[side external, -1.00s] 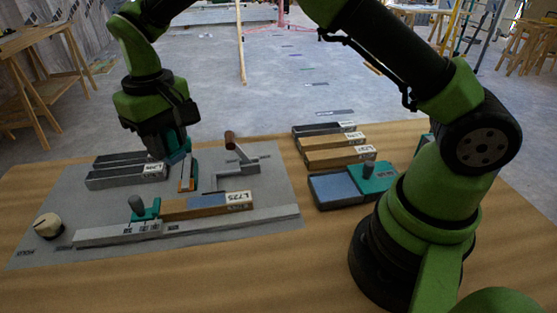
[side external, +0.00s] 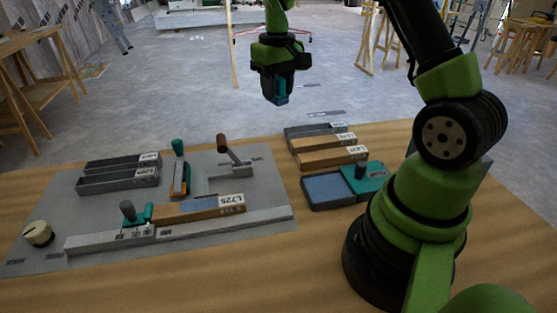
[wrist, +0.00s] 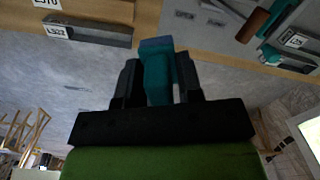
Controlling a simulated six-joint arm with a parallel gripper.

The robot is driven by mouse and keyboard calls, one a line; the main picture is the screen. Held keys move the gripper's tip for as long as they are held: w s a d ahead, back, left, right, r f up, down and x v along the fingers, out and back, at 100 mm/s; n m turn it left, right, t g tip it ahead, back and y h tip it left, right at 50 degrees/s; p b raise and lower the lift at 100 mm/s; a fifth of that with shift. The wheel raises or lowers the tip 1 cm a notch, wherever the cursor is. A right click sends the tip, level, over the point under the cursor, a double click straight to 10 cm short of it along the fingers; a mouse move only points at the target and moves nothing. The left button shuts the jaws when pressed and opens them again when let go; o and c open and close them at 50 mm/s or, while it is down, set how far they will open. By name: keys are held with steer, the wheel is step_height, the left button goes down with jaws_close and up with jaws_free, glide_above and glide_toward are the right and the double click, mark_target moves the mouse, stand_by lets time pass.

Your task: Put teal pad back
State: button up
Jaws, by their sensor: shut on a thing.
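My gripper (side external: 277,90) is raised in the air above the far edge of the table. It is shut on the teal pad (side external: 279,99), a small teal block with a blue end. In the wrist view the teal pad (wrist: 157,78) sits between the two dark fingers, its blue end pointing away from the gripper. A shallow dark tray with a blue-grey surface (side external: 328,189) rests on the right part of the table. A teal block with a grey knob (side external: 370,179) stands at its right end. The held pad is well apart from the tray.
A grey mat on the left bears grey bars (side external: 118,178), a wooden L725 bar (side external: 205,208) on a long rail, a teal-handled clamp (side external: 179,170), a brown-handled crank (side external: 228,150) and a cream knob (side external: 38,232). Several labelled bars (side external: 325,150) lie behind the tray.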

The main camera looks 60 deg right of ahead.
mark_target(279, 160)
step_height(279, 160, down, 16)
steer(key=shift+s+d+f, duration=0.1)
steer(key=shift+d, duration=0.05)
stand_by(0.5)
steer(key=shift+f, duration=0.15)
steer(key=o, duration=0.5)
steer(key=shift+o, duration=0.2)
